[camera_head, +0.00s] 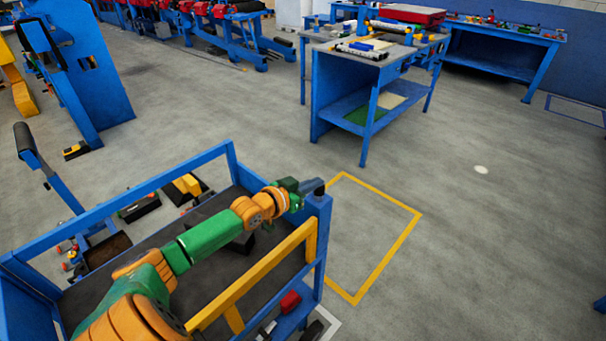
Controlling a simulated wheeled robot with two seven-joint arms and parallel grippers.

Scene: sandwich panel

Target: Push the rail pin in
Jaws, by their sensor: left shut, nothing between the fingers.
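My left arm, green and orange, reaches from the bottom left across a blue-framed cart. My left gripper (311,186) is shut and empty at the top of the cart's right corner post (321,232). A small dark round piece shows at the post top beside the fingertips. I cannot tell whether it is the rail pin or part of the gripper, nor whether they touch. A yellow rail (262,271) runs from near this post towards the lower left. My right gripper is not in view.
The cart has a dark top (140,258) and a lower shelf with a red item (290,302). A blue workbench (340,92) stands farther back. Grey floor with a yellow marked outline (391,251) is clear to the right of the cart.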

